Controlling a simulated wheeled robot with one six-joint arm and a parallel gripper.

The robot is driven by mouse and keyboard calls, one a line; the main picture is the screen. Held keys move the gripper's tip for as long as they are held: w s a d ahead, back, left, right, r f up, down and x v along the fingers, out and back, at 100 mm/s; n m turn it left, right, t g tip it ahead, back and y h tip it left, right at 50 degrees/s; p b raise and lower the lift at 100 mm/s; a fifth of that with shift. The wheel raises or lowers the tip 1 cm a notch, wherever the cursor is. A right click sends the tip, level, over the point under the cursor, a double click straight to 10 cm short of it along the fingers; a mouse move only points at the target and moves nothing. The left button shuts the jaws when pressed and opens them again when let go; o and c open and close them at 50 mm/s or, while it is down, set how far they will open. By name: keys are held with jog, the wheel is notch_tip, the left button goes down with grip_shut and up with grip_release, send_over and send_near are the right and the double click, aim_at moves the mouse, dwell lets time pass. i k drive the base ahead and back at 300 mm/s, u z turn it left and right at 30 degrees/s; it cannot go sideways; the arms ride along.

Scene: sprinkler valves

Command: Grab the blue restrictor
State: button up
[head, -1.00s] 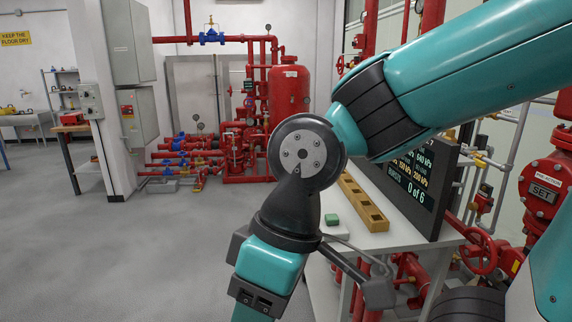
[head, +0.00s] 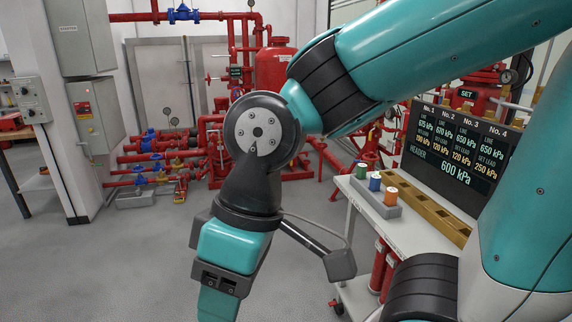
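The blue restrictor (head: 375,182) is a small upright spool-like piece. It stands in a grey holder (head: 397,211) on the white cart top, between a green restrictor (head: 361,171) and an orange restrictor (head: 390,197). My arm hangs down left of the cart, apart from the restrictors. Its lower end runs out of the bottom of the picture, so my gripper's fingers do not show.
A wooden block with square holes (head: 434,207) lies right of the holder. Behind it stands a pressure display (head: 456,155) reading 600 kPa for the header. Red pipework (head: 215,150) fills the back. The grey floor (head: 110,270) at left is clear.

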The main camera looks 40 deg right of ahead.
aim_at(375, 180)
jog(key=i, duration=3.15)
jog(key=z, duration=4)
jog(key=i, duration=0.5)
jog(key=u, duration=0.05)
